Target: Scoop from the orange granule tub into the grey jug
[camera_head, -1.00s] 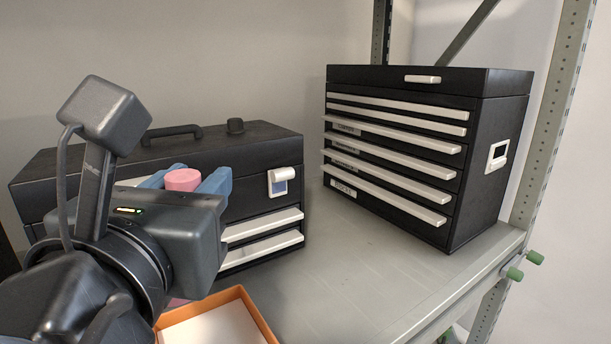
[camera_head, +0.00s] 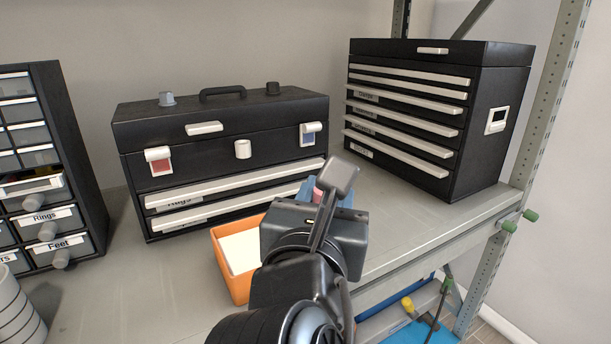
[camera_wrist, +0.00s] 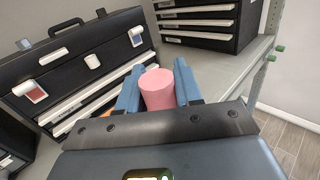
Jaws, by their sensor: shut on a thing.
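The orange tub (camera_head: 239,291) stands on the shelf with pale contents, partly hidden behind my arm in the head view. My gripper (camera_head: 322,188) is just right of the tub, its blue fingers partly hidden by my wrist. In the wrist view my gripper (camera_wrist: 157,73) is shut on a pink cylindrical handle (camera_wrist: 157,92); the pink also shows in the head view (camera_head: 318,194). The scoop's bowl is hidden. A light grey ribbed vessel (camera_head: 16,312) is cut off at the lower left; I cannot tell whether it is the jug.
A black toolbox (camera_head: 225,125) stands behind the tub, with a taller black drawer chest (camera_head: 408,80) to its right. A small-drawer cabinet (camera_head: 85,170) is at the left. The shelf is clear between cabinet and tub. Its front edge and a rack post (camera_head: 535,140) lie right.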

